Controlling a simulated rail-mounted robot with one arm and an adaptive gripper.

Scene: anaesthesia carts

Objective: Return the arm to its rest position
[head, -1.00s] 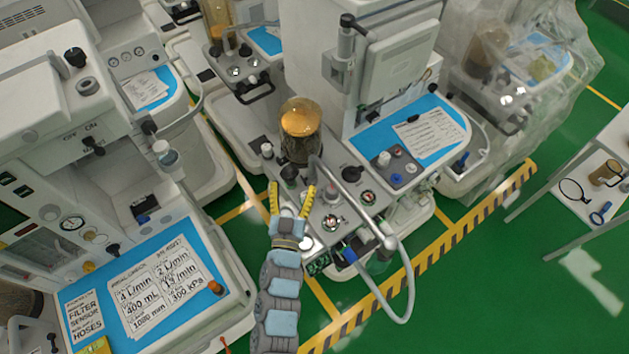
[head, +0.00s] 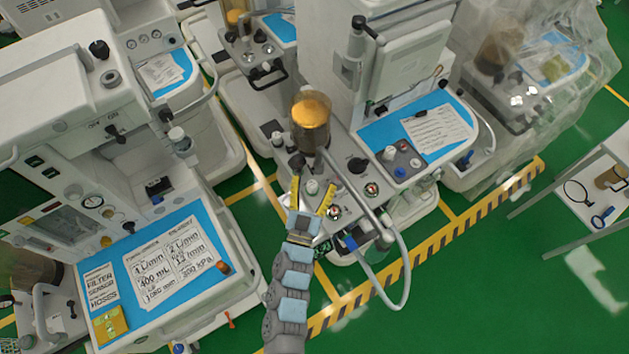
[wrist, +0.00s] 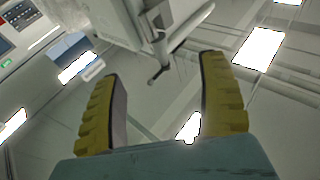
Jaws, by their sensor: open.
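My gripper (head: 313,196) has yellow ridged fingers spread apart with nothing held between them. In the head view it is in front of the middle cart (head: 345,240), near the knobs below the amber canister (head: 311,122). My arm reaches up to it from the bottom of the picture. In the wrist view my gripper (wrist: 160,105) shows both fingers wide apart, tilted up toward the ceiling and its bright lights (wrist: 257,48). Whether the fingers touch the cart's knobs cannot be told.
A large cart (head: 160,285) with a blue top and printed cards stands close on the left. A grey hose (head: 405,280) loops from the middle cart's front. A plastic-draped cart (head: 540,75) and a white table (head: 575,215) are at the right. Green floor (head: 470,300) is open at lower right.

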